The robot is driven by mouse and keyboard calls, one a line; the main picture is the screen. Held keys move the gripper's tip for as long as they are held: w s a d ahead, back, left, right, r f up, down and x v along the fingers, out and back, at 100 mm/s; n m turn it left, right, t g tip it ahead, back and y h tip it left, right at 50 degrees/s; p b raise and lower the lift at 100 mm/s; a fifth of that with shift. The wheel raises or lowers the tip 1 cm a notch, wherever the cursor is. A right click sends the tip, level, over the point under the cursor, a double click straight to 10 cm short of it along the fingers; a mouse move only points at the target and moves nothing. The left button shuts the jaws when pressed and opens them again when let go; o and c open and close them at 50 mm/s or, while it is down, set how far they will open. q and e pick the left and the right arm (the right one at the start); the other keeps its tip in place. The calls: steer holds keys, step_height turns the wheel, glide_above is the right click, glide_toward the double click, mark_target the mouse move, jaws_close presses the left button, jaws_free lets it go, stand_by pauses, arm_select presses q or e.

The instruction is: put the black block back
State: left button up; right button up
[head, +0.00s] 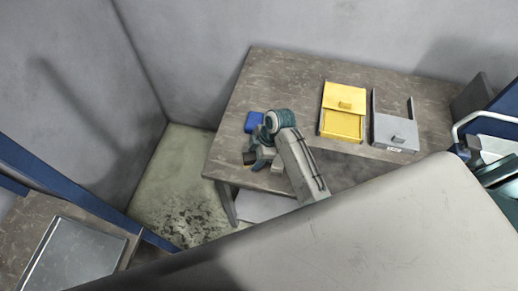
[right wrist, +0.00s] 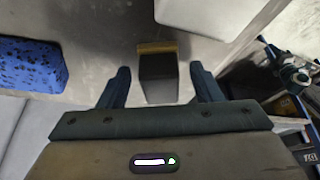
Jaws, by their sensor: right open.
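The black block (head: 249,158) lies on the brown-grey table near its left front corner. In the right wrist view the black block (right wrist: 158,80) shows between my fingertips, with a yellow-brown strip (right wrist: 157,47) along its far end. My right gripper (head: 257,160) is open and is down at the block; in the right wrist view its fingers (right wrist: 160,72) stand on either side with gaps showing. I cannot tell how far down the fingers reach around it. My left gripper is not in view.
A blue speckled block (head: 254,122) lies close behind my right gripper; it also shows in the right wrist view (right wrist: 30,65). A yellow box (head: 343,108) and a grey open holder (head: 395,132) stand farther right on the table. A grey tray (head: 75,255) lies at lower left.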

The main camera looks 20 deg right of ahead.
steer(key=b+v, duration=0.4)
steer(key=v, duration=0.7)
steer(key=shift+r, duration=0.4)
steer(key=shift+s+d, duration=0.1)
